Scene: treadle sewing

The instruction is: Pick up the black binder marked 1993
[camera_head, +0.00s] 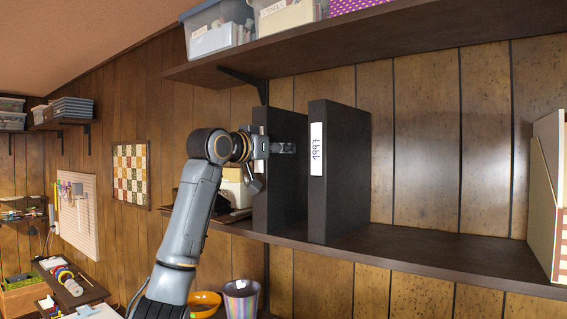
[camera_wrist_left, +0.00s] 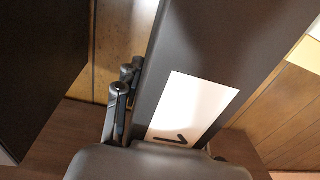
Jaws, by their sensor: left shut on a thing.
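A black binder (camera_head: 281,190) stands upright on the lower shelf. My left gripper (camera_head: 277,148) is shut on it near its spine edge, with one finger showing against its right face. In the left wrist view the fingers (camera_wrist_left: 122,95) lie along the side of this binder (camera_wrist_left: 200,45). Its white label (camera_wrist_left: 195,108) shows a "1"; the other digits cannot be read. A second black binder (camera_head: 345,170) stands upright to the right, with a white label that seems to read 1997. A narrow gap separates the two binders. My right gripper is out of view.
The lower shelf (camera_head: 430,252) is bare right of the binders up to a light magazine file (camera_head: 547,195). An upper shelf (camera_head: 360,42) with plastic boxes (camera_head: 217,27) hangs above. A striped cup (camera_head: 241,298) and orange bowl (camera_head: 205,302) are below.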

